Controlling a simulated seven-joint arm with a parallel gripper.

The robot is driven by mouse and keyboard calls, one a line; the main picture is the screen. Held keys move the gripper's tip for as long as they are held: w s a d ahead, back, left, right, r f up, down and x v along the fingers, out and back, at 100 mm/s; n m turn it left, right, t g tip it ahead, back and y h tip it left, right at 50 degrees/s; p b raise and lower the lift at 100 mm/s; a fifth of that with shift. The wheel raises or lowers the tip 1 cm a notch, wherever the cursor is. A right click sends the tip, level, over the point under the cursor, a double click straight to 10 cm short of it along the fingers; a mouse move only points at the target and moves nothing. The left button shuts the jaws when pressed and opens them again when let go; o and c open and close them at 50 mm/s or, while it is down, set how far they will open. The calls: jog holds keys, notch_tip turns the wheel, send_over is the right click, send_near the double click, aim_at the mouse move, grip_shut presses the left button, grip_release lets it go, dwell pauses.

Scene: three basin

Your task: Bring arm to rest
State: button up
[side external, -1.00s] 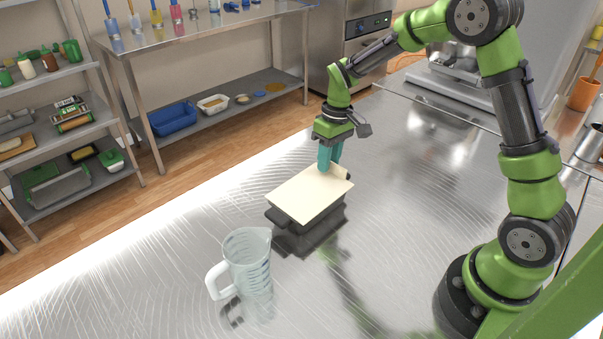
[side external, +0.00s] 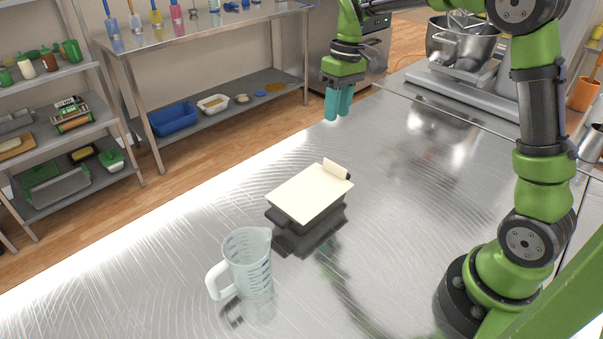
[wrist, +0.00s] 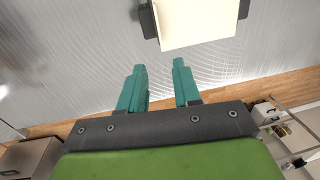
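My gripper (side external: 338,117) hangs raised over the far-left edge of the steel table, fingers pointing down. In the wrist view its two teal fingers (wrist: 159,66) stand apart with nothing between them. My arm is clear of everything on the table.
A dark, flat object with a cream top (side external: 310,193) and a small raised cream flap sits mid-table; the top also shows in the wrist view (wrist: 200,22). A clear measuring jug (side external: 247,262) stands upright nearer the camera. A stand mixer (side external: 462,50) is at the back right. The table's right half is largely clear.

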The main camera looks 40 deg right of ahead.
jog(key=s+a+r+m+t, duration=0.2)
jog(key=s+a+t, duration=0.1)
jog(key=s, duration=0.6)
jog(key=s+a+r+m+t, duration=0.2)
jog(key=s+a+t, duration=0.2)
jog(key=s, duration=0.6)
jog(key=shift+a+r, duration=0.35)
jog(key=shift+a, duration=0.1)
jog(key=shift+s, duration=0.1)
dwell(0.4)
